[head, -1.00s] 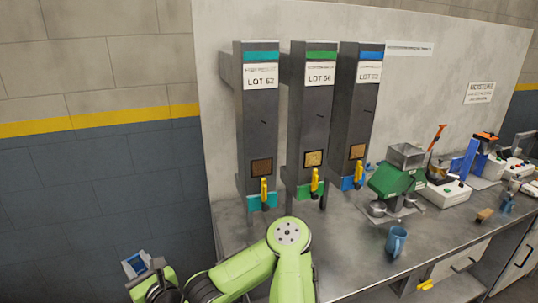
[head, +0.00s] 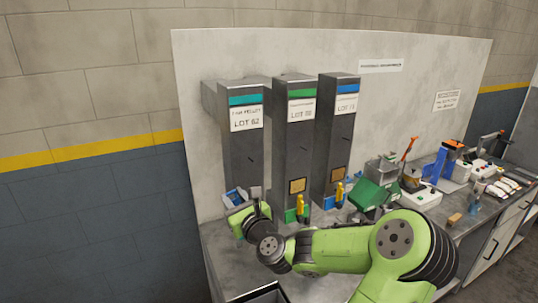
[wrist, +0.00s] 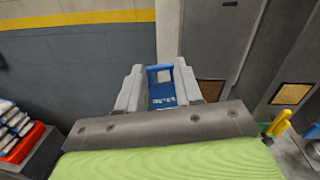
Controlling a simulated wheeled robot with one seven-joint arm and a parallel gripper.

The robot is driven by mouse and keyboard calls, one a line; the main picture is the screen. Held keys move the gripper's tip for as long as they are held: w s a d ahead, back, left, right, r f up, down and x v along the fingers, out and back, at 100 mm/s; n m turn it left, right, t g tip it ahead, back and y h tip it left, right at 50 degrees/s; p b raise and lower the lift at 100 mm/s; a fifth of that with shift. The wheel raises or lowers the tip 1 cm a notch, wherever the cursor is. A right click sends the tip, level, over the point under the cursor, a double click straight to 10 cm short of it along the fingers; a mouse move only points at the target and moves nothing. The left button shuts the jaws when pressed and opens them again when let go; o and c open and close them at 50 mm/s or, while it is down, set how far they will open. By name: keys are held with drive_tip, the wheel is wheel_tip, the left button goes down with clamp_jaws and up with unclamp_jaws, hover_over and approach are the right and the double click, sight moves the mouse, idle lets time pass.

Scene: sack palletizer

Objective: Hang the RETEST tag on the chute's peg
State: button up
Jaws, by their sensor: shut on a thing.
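My gripper (head: 236,196) is shut on the blue RETEST tag (wrist: 160,82). In the wrist view the tag sits between the two grey fingers, with a pale square near its top and partly readable white lettering below. In the head view the gripper is at the lower left front of the teal-banded LOT 62 chute (head: 242,140). A small dark mark (head: 250,159), perhaps the peg, shows on that chute's front above the gripper. Similar marks are on the green-banded chute (head: 294,150) and the blue-banded chute (head: 338,130). The gripper and arm hide the LOT 62 chute's lower end.
Yellow handles (head: 301,205) stick out low on the chutes. A green machine (head: 372,194) stands right of them on the grey bench. The wrist view shows a red crate of sacks (wrist: 20,143) at the left. The wall left of the chutes is clear.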

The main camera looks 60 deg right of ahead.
drive_tip(key=s+d+r+h+p, duration=0.1)
drive_tip(key=s+d+r+p, duration=0.25)
drive_tip(key=s+r, duration=0.5)
drive_tip(key=shift+g, duration=0.4)
drive_tip(key=shift+f+b+x, duration=0.15)
drive_tip(key=shift+b+x, duration=0.6)
drive_tip(key=shift+x, duration=0.75)
drive_tip(key=shift+f+b+x, duration=0.2)
drive_tip(key=shift+b+x, duration=0.6)
drive_tip(key=shift+x, duration=0.65)
drive_tip(key=shift+f+b+x, duration=0.15)
drive_tip(key=shift+b+x, duration=0.6)
drive_tip(key=shift+x, duration=0.75)
drive_tip(key=shift+w+d+f+p, duration=0.1)
drive_tip(key=shift+w+d+p, duration=0.35)
drive_tip(key=shift+w+p, duration=0.15)
drive_tip(key=shift+s, duration=0.1)
drive_tip(key=o, duration=1.1)
drive_tip(key=v, duration=1.5)
drive_tip(key=shift+s+a+f, duration=0.25)
drive_tip(key=shift+a, duration=0.1)
